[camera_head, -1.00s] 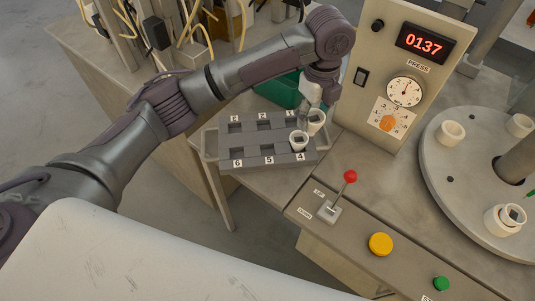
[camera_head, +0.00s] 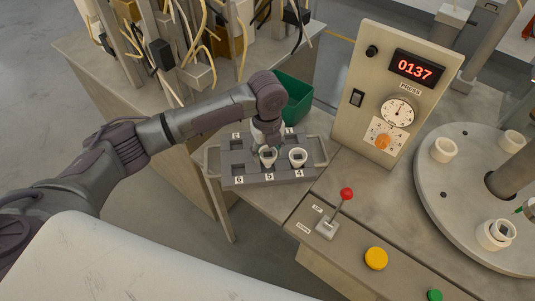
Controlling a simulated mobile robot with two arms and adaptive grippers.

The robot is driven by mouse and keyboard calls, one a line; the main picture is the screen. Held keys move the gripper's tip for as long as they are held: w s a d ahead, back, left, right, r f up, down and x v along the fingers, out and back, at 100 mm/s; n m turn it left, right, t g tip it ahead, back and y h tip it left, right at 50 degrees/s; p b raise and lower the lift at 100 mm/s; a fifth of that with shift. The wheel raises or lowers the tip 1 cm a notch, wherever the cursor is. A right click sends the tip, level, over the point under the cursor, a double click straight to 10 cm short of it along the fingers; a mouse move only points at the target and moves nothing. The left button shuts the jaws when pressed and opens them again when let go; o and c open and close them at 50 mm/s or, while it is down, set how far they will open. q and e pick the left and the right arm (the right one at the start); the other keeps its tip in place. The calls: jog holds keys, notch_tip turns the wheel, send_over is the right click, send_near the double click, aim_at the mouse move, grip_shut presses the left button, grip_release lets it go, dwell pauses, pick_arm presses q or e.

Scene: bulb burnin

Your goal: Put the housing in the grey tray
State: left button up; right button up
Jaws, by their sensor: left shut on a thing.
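The grey tray (camera_head: 254,182) has numbered square pockets and lies on the bench left of the press. My left gripper (camera_head: 267,146) points down over it, shut on a white ring-shaped housing (camera_head: 268,159). The held housing is at pocket 5 in the front row; I cannot tell whether it touches the tray. Another white housing (camera_head: 298,159) stands at pocket 4, just to the right. Pocket 6 looks empty. My gripper and wrist hide part of the back row. My right gripper is out of view.
A green bin (camera_head: 297,92) stands behind the tray. The press panel (camera_head: 363,75) rises to the right, with a red-knobbed lever (camera_head: 346,195) in front. A round table (camera_head: 438,203) at right carries several white housings. Posts with cables stand at the back left.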

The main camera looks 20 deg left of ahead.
pick_arm(q)
notch_tip(320, 180, down, 2)
jog(key=shift+f, duration=0.25)
jog(key=shift+f, duration=0.2)
jog(key=o, duration=0.7)
jog(key=shift+o, duration=1.2)
jog(key=shift+r, duration=0.1)
